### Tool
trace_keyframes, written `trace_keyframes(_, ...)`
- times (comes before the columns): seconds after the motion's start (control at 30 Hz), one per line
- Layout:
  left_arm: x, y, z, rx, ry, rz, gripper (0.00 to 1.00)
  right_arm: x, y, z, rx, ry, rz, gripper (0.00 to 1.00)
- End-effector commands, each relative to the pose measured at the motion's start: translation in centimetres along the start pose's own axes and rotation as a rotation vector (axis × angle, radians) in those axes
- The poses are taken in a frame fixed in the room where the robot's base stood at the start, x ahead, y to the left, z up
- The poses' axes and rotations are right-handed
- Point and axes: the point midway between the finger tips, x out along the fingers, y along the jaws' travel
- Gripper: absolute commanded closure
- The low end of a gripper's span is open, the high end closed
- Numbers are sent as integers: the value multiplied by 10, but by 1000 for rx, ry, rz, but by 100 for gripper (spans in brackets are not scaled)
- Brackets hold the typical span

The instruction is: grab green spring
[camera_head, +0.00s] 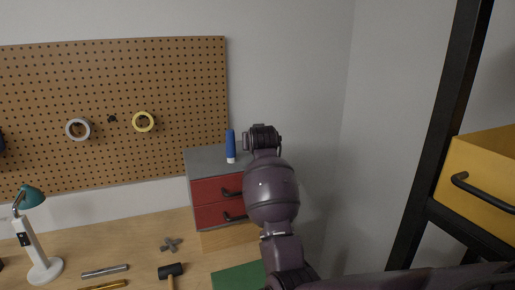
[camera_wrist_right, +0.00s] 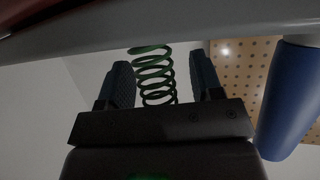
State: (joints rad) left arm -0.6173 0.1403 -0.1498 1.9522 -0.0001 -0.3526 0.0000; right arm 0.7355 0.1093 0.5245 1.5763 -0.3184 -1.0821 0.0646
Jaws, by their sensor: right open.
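A green spring (camera_wrist_right: 153,75) shows in the right wrist view, its coils between the two dark fingers of my right gripper (camera_wrist_right: 163,85). The fingers are open, with a gap visible on each side of the spring. In the head view my right arm reaches up to the top of the red drawer cabinet, and its wrist end hides the spring and the fingertips there. My left gripper is not in either view.
A blue bottle (camera_head: 231,146) stands on the grey top of the red drawer cabinet (camera_head: 204,191), close beside my right wrist; it also shows in the wrist view (camera_wrist_right: 292,100). A pegboard (camera_head: 60,110) is behind. A yellow bin (camera_head: 480,170) sits on a black rack at right.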

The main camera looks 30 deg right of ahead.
Motion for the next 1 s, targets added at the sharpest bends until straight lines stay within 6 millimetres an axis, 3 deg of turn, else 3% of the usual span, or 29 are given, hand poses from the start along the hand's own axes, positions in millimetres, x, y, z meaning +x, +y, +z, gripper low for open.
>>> trace_keyframes(0.17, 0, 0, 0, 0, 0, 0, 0, 0, 0, 0, 0, 1, 0, 42)
trace_keyframes(0.5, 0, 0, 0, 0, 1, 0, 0, 0, 0, 0, 0, 1, 0, 93)
trace_keyframes(0.8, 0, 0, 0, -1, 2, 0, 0, -2, 0, -4, 0, 2, 0, 93)
trace_keyframes(1.0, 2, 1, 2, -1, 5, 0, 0, -12, 0, -28, 0, 6, 0, 93)
